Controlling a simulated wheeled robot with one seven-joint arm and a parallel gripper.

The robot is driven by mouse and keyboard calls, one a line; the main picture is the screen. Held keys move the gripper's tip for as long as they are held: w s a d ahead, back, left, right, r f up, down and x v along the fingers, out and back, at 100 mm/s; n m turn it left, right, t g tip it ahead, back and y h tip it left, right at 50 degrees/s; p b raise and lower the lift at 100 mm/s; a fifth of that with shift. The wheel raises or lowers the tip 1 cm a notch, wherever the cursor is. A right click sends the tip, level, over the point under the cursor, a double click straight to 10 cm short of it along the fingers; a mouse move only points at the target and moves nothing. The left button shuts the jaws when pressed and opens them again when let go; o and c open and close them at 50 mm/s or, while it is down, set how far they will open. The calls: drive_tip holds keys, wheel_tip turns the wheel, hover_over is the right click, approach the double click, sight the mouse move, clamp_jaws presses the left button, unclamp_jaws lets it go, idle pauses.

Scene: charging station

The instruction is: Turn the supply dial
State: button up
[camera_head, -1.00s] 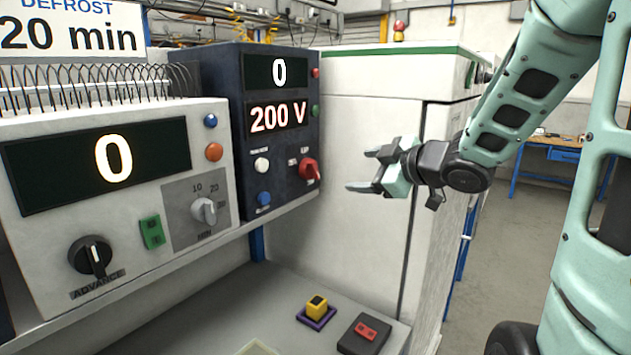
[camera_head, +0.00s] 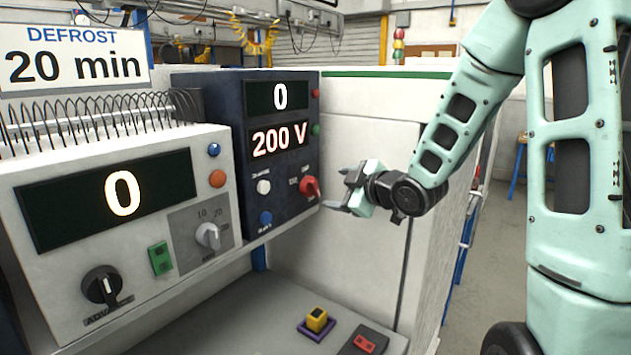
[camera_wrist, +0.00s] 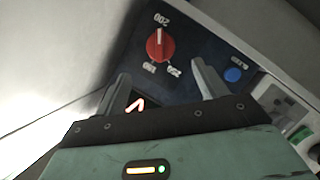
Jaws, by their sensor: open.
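The supply dial is a red knob (camera_head: 310,188) on the front of the dark blue supply unit (camera_head: 218,100), below a display reading 200 V. In the wrist view the red dial (camera_wrist: 160,46) is seen upside down, its white mark pointing towards the 200 label. My gripper (camera_head: 336,189) is open and empty, just right of the dial in the head view. In the wrist view my gripper's fingers (camera_wrist: 160,80) are spread to either side below the dial, apart from it.
A blue button (camera_wrist: 233,75) is near the right finger in the wrist view. A white unit (camera_head: 40,245) with a black knob, a grey knob and a green switch stands left. A yellow button (camera_head: 317,317) and a red switch (camera_head: 364,343) are on the bench below.

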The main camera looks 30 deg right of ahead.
sight(315, 187)
drive_tip(key=p+x, duration=0.2)
drive_tip(key=x, duration=0.7)
drive_tip(key=shift+w+f, duration=0.15)
drive_tip(key=shift+w, duration=0.1)
drive_tip(key=c, duration=1)
